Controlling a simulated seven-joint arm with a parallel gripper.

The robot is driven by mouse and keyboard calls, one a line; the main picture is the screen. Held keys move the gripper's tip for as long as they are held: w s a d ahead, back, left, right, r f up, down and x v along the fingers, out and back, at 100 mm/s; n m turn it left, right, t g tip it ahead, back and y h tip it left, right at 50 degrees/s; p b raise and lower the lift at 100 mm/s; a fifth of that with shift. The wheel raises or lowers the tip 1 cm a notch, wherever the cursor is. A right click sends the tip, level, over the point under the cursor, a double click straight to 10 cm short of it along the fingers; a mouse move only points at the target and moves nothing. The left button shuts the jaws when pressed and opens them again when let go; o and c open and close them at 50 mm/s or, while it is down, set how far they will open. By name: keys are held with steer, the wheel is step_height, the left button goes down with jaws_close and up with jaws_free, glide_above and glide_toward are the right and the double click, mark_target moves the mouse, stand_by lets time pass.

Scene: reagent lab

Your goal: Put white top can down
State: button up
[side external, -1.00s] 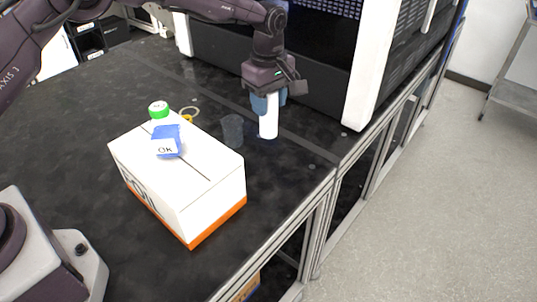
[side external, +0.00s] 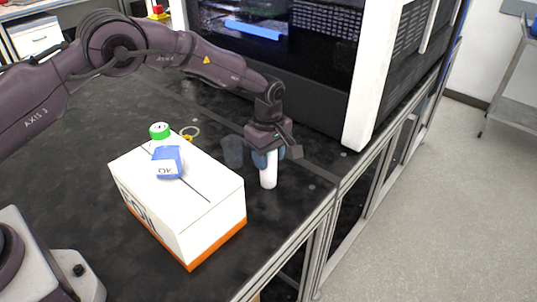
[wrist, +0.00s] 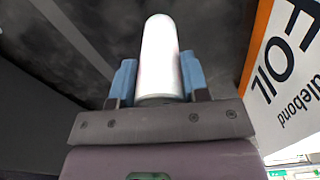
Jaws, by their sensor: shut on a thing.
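The white can (side external: 268,175) is upright between the blue fingers of my gripper (side external: 267,156), to the right of the white box. Its lower end is at or just above the black bench top; I cannot tell if it touches. In the wrist view the white can (wrist: 160,58) stands between the two blue fingers of my gripper (wrist: 159,80), which are shut on it. The fingers cover part of its sides in the side view.
A white and orange foil box (side external: 185,205) stands left of the can, with a blue packet (side external: 168,162) on top. A green-capped bottle (side external: 160,131) and a dark translucent cup (side external: 232,151) are behind. The bench (side external: 283,222) is clear in front of the can.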

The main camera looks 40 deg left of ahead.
steer(key=o, duration=1)
steer(key=shift+f, duration=0.1)
